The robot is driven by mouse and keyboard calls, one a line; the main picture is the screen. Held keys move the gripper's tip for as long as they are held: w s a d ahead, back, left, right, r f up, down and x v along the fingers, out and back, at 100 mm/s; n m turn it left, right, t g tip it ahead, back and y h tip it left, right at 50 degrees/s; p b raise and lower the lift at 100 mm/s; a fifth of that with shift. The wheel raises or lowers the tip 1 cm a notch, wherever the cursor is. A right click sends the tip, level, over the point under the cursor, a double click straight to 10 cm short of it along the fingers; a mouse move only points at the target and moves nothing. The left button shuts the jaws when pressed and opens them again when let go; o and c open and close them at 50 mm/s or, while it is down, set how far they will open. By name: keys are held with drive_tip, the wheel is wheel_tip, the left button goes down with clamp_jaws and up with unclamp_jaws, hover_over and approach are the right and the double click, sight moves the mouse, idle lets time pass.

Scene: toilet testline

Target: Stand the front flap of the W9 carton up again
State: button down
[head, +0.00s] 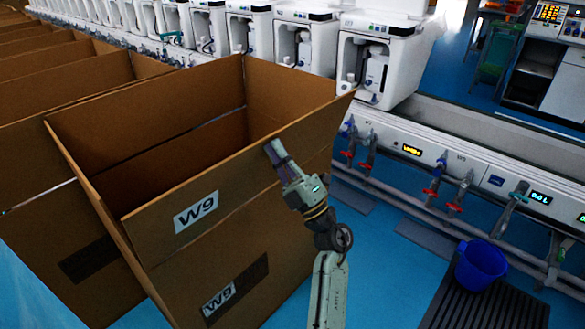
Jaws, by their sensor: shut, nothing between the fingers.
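The W9 carton (215,278) is a large brown open-topped box at the left of the head view. Its front flap (240,185) bears a white W9 label and rises above the front wall, upright or nearly so, with its right corner jutting out a little. A second W9 label is on the wall below the fold. My gripper (274,150) is shut and empty. It is in front of the flap's outer face, near its top edge and right of the label. I cannot tell whether it touches the cardboard. The carton's floor is hidden.
More open cartons (75,92) stand to the left. A row of white toilet units (375,62) runs behind, with a test bench (440,150) with pipes and taps at the right. A blue bucket (481,264) stands on a dark slatted mat (505,305).

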drive_tip(key=shift+w+a+r+b, duration=0.3)
drive_tip(key=shift+w+a, duration=0.25)
drive_tip(key=shift+a, duration=0.2)
drive_tip(key=shift+w+a+r+b, duration=0.15)
drive_tip(key=shift+w+a+r, duration=0.1)
drive_tip(key=shift+w+a, duration=0.4)
drive_tip(key=shift+w+a+r+b, duration=0.3)
drive_tip(key=shift+w+a, duration=0.1)
drive_tip(key=shift+a, duration=0.5)
